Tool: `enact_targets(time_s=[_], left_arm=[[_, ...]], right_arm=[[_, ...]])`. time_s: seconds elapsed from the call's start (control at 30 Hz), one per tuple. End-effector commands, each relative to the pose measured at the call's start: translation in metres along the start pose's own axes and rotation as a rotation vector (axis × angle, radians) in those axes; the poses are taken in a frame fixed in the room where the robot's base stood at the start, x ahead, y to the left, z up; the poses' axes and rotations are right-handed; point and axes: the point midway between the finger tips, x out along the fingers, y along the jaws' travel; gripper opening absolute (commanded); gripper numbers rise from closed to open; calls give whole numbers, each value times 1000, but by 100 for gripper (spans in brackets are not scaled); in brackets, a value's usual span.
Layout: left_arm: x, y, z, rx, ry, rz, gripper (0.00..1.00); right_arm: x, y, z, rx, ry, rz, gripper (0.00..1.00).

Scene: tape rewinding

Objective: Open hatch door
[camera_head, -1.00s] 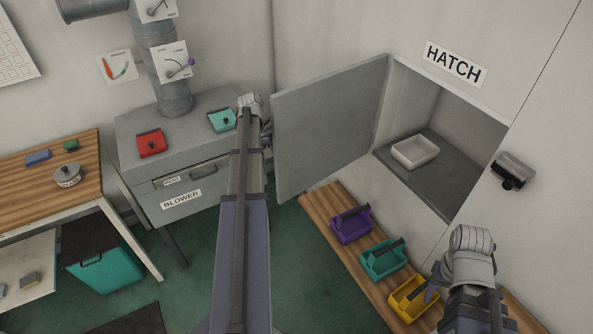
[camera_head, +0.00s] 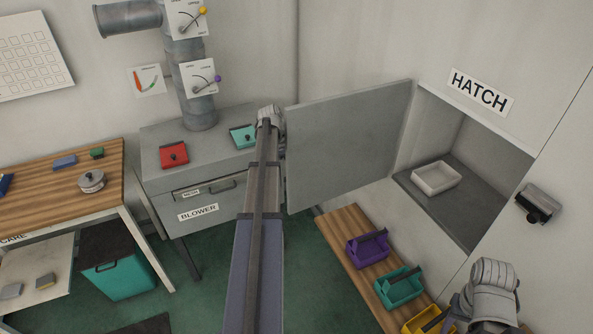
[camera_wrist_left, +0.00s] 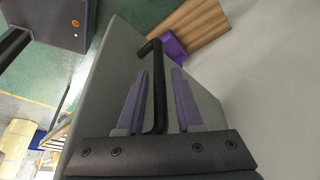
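The hatch door (camera_head: 345,145) is a grey panel standing wide open, swung out to the left from the hatch opening (camera_head: 455,195). My left gripper (camera_head: 272,125) is at the door's free edge in the head view, its fingertips hidden. In the left wrist view, the black door handle (camera_wrist_left: 158,90) passes between the two purple fingers of the left gripper (camera_wrist_left: 160,95), which stand apart with small gaps beside it. The door panel (camera_wrist_left: 100,85) also shows there. My right gripper (camera_head: 468,312) is low at the right, below the hatch, its fingers mostly hidden.
A white tray (camera_head: 436,178) sits inside the hatch. A wooden bench (camera_head: 340,222) below holds purple (camera_head: 367,250), teal (camera_head: 399,288) and yellow (camera_head: 428,320) bins. The grey blower cabinet (camera_head: 210,165) stands left of the door. A black latch (camera_head: 540,203) is on the wall right of the hatch.

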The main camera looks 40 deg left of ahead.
Motion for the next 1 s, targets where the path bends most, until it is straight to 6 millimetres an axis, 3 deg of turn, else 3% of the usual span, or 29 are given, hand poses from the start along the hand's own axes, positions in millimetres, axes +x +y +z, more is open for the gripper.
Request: enact_targets(time_s=[0.1,0.53,1.0], left_arm=[[0,0,0,0,0,0,47],[-9,0,0,0,0,-1,47],[-68,0,-2,0,0,-1,47]], right_arm=[[0,0,0,0,0,0,50],[-8,1,0,1,0,0,50],[-63,6,4,12,0,-2,50]])
